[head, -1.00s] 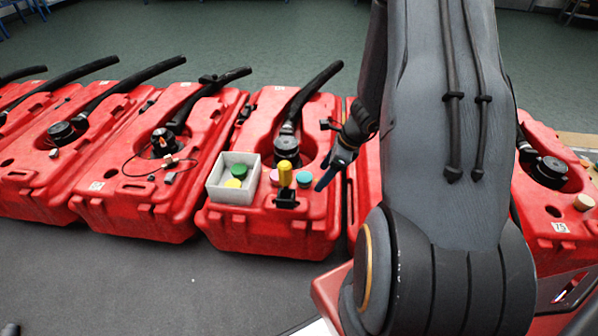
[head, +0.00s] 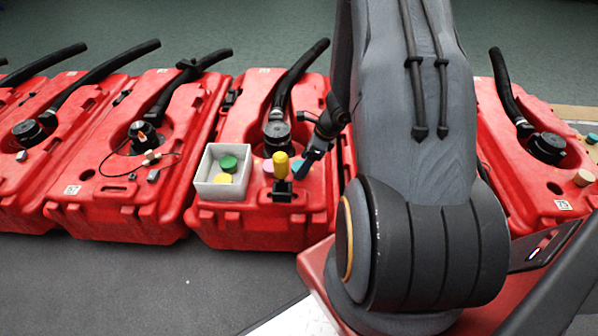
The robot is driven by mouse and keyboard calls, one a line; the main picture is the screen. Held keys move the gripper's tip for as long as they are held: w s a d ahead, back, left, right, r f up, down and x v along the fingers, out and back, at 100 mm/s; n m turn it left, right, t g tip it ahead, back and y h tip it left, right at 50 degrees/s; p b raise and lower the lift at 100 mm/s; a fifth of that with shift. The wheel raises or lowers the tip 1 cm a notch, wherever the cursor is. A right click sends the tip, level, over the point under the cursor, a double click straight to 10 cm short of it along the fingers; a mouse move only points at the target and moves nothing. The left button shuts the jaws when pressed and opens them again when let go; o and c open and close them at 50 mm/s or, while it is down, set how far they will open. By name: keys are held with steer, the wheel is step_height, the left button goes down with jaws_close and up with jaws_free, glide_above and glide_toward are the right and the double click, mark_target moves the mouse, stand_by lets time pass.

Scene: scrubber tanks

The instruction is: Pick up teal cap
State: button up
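The cap appears to rest on the tank.
A white box (head: 220,191) with a green cap (head: 228,163) and a yellow cap (head: 222,178) stands on the tank's left. Another teal cap (head: 592,138) is at far right.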

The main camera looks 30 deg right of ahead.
steer(key=shift+w+a+f, duration=0.15)
steer(key=shift+f, duration=0.3)
steer(key=c, duration=1.1)
